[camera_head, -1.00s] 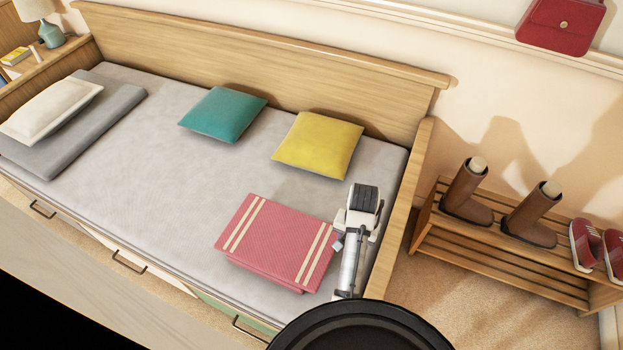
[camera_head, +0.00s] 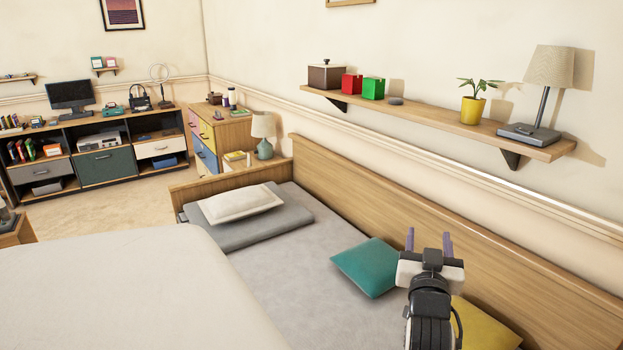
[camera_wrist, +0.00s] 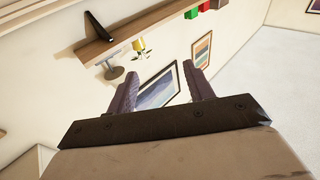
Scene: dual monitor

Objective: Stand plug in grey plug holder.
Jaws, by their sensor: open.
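I cannot make out the plug or the grey plug holder in either view. My gripper (camera_head: 428,240) is raised over the bed in the head view, in front of the wooden back panel. Its two purple fingers point up and stand apart with nothing between them. The wrist view also shows the open, empty fingers (camera_wrist: 160,75), with the wall and pictures beyond.
A bed (camera_head: 310,265) with cushions fills the foreground. A wall shelf (camera_head: 440,120) holds boxes, a small grey round object (camera_head: 396,101), a plant and a lamp (camera_head: 540,90). A low cabinet (camera_head: 100,160) with a monitor (camera_head: 70,95) stands far left, beyond open floor.

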